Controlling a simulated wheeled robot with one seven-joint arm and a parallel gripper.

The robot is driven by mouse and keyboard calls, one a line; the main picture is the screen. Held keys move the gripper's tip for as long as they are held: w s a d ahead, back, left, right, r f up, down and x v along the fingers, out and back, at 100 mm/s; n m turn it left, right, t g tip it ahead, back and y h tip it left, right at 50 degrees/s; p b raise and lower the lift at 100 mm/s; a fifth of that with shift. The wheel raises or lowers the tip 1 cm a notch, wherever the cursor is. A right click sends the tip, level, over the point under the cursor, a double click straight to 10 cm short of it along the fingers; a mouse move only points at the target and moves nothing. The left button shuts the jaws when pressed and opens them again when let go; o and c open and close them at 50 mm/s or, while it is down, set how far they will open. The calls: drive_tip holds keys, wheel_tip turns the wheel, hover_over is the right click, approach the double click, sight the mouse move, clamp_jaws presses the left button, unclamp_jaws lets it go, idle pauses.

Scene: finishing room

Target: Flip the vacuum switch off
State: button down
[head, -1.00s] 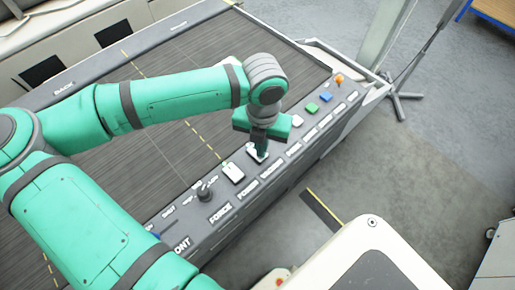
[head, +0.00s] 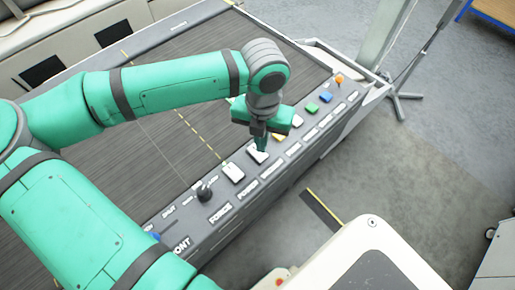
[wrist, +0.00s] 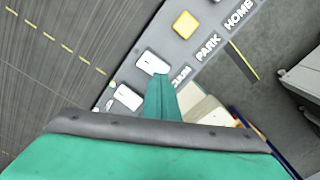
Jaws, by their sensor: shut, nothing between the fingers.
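The front panel of the machine carries two white rocker switches in a row. The one under my fingertips (head: 258,155) also shows in the wrist view (wrist: 152,62). Its printed label is partly hidden by my fingers, so I cannot read it in full. The other white switch (head: 233,172) lies closer to the black knob, beside the POWER label. My gripper (head: 262,149) is shut and empty, pointing down at the far edge of the first switch. I cannot tell whether the tips touch it, nor which way its rocker is tilted.
A yellow button (wrist: 185,24) sits beside the PARK label. Green (head: 312,108), blue (head: 326,96) and orange (head: 339,79) controls follow along the panel. A black knob (head: 204,192) stands at the near end.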

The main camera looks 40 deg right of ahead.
sight(261, 155)
drive_tip(key=shift+r, duration=1.8)
